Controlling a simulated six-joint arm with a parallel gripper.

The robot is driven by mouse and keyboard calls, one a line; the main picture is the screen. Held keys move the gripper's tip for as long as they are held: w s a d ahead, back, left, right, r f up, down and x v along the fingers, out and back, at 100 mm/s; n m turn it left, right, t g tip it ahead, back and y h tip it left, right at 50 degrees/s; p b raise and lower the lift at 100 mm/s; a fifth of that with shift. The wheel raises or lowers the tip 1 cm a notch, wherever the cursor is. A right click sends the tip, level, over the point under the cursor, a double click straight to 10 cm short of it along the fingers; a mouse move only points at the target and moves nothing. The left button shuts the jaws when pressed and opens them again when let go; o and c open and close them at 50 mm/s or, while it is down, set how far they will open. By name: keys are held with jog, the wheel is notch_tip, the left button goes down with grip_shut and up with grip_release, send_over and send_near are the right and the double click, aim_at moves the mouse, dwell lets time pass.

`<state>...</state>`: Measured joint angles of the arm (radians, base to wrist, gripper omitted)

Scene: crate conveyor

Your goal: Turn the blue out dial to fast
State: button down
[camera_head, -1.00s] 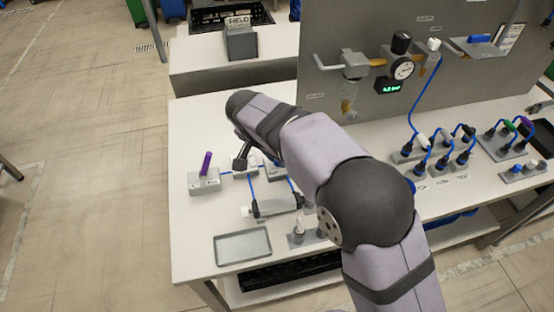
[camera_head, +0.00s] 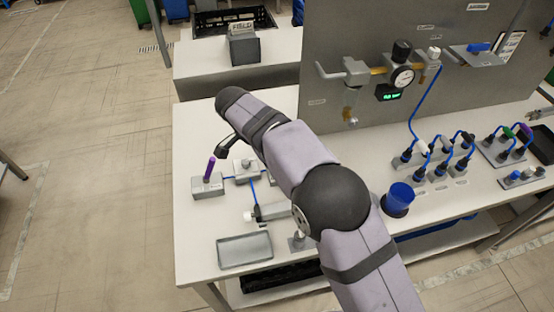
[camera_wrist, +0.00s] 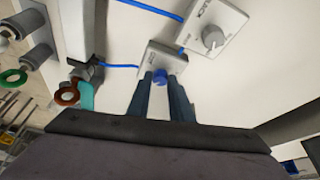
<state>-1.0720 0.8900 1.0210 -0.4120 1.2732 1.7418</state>
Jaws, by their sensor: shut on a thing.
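In the wrist view, the blue dial (camera_wrist: 160,76) sits on the front of a small light box (camera_wrist: 162,58) with lettering too blurred to read. My gripper (camera_wrist: 160,82) is shut on the dial, with one dark finger on each side. The dial's pointer and setting are hidden between the fingers. In the head view the blue dial does not show; my arm covers that part of the bench.
Beside it is a box with a grey knob (camera_wrist: 213,38), joined by blue tubing. In the head view, a box with a purple lever (camera_head: 208,183), a grey tray (camera_head: 244,250) and a blue cup (camera_head: 401,193) stand on the white bench (camera_head: 205,225).

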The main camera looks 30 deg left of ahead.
jog(key=c, duration=1.6)
grip_release()
jog(key=shift+r, duration=0.1)
jog(key=shift+b+v, duration=0.5)
jog(key=shift+v, duration=3.1)
